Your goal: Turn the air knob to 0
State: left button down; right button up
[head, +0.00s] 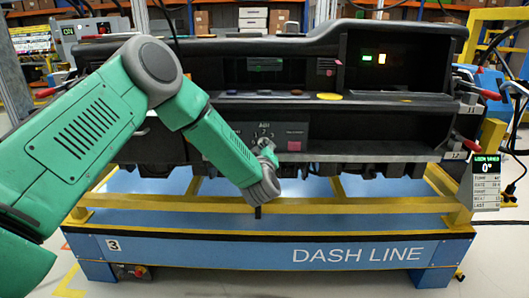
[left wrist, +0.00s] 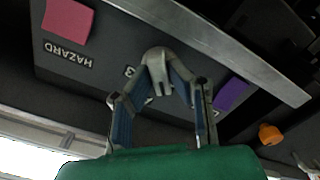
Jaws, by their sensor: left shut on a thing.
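The air knob (left wrist: 157,62) is a pale grey knob on the dark panel of the dashboard module (head: 385,125). In the left wrist view it sits between the fingertips of my left gripper (left wrist: 162,84), which is shut on it. In the head view my left gripper (head: 266,148) reaches the panel just below the air label (head: 264,127) and its numbers, and hides most of the knob. The knob's pointer direction cannot be made out. My right gripper is not in view.
A pink hazard button (left wrist: 68,19) and a purple button (left wrist: 230,94) flank the knob. An orange part (left wrist: 269,134) lies farther right. A display (head: 486,180) reading 0° hangs at the right. The blue stand (head: 200,252) and yellow frame lie below.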

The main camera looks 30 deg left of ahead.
pick_arm(q)
jog(key=shift+s+a+f+n+b, duration=0.15)
jog(key=shift+n+b, duration=1.05)
jog(key=shift+n, duration=1.3)
jog(key=shift+s+a+f+n+b, duration=0.15)
jog(key=shift+n+b, duration=1)
jog(key=shift+n, duration=1.35)
jog(key=shift+d, duration=0.1)
jog(key=c, duration=1.6)
grip_release()
jog(key=shift+c, duration=0.2)
jog(key=shift+o, duration=0.5)
jog(key=v, duration=1.1)
jog(key=shift+s, duration=0.35)
jog(key=shift+d+f, duration=0.1)
jog(key=shift+d, duration=0.05)
